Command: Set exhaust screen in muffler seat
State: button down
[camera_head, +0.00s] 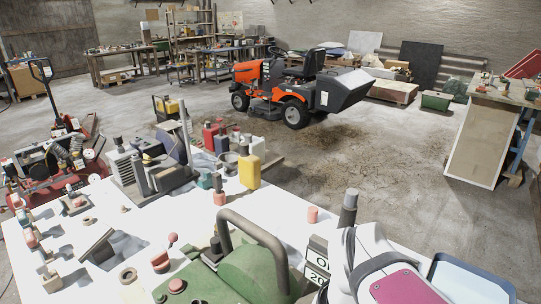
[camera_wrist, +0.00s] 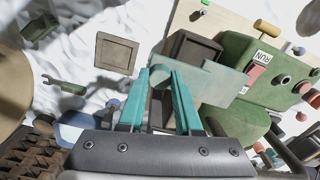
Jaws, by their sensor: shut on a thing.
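The green machine also shows at the bottom of the head view (camera_head: 258,272).
In the wrist view, a square framed piece (camera_wrist: 116,53) and a wrench (camera_wrist: 64,86) lie on the white surface left of the gripper. In the head view, a yellow container (camera_head: 249,170) and several small parts stand on the white table (camera_head: 125,225). An orange mower (camera_head: 290,85) stands behind.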

notch_tip(320, 180, down, 10)
dwell(0.6)
jog(key=shift+f, duration=0.2)
dwell(0.6)
jog(key=shift+f, duration=1)
jog(key=c, duration=0.5)
grip_release()
notch_tip(320, 180, up, 15)
jog(key=shift+f, duration=0.1)
jog(key=shift+n+y, duration=0.4)
jog(key=shift+y, duration=0.5)
jog(key=s+a+f, duration=0.1)
jog(key=s, duration=0.1)
jog(key=s+a+f, duration=0.1)
jog(key=s+f, duration=0.1)
jog(key=s, duration=0.1)
jog(key=s+a+f, duration=0.2)
jog(key=s, duration=0.1)
